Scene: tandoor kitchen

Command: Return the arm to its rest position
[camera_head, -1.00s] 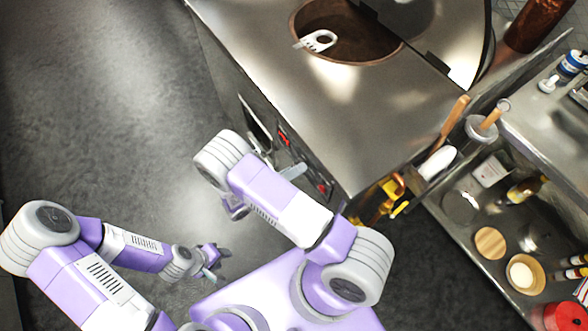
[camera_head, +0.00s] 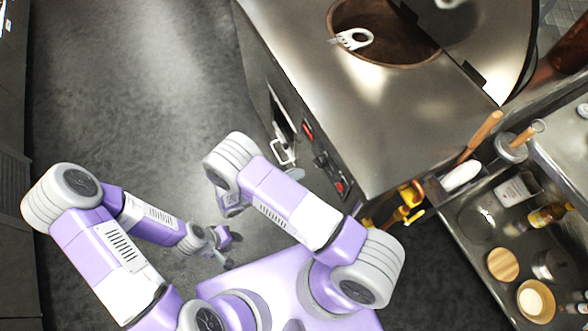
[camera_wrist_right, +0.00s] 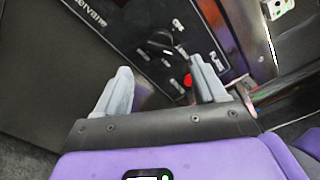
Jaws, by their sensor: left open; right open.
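My left gripper (camera_head: 228,248) hangs low over the dark floor, left of my purple base. It is open, and nothing shows between its fingers. My right arm is folded beside the steel counter, and in the head view its gripper is mostly hidden behind the arm. In the right wrist view my right gripper (camera_wrist_right: 163,88) is open, with two grey fingers apart and nothing between them. Beyond the fingers is a dark control panel (camera_wrist_right: 145,30) with a black knob and a red button. I cannot tell how far the fingers are from the panel.
The steel counter (camera_head: 400,130) with a round tandoor opening (camera_head: 375,52) stands ahead and right of my right arm. A white slotted tool (camera_head: 354,39) lies at the opening's rim. A shelf with a bottle (camera_head: 546,216) and bowls is at right. The floor (camera_head: 130,90) at left is clear.

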